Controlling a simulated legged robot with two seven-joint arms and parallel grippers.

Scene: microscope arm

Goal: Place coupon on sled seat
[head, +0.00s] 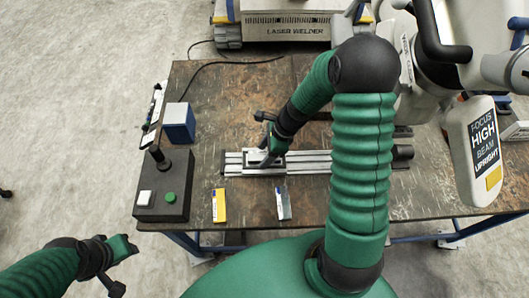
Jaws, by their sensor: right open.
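The sled (250,158) sits on a silver slotted rail (310,167) on the worktable. My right gripper (263,140) is open, just above and behind the sled, with its lower finger close over the seat; I cannot tell if it touches. The finger and wrist partly cover the seat, so I cannot tell whether a coupon lies there. A grey-blue flat piece (284,203) and a yellow flat piece with a white end (219,205) lie in front of the rail; I cannot tell which is a coupon. My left gripper (124,266) is open and empty, off the table at lower left.
A black control box (163,190) with a green button and a blue-and-white block (179,122) stand at the table's left. The laser welder (290,20) is behind. A white microscope head with a label (478,140) hangs at right. The table's (215,95) back left is mostly clear.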

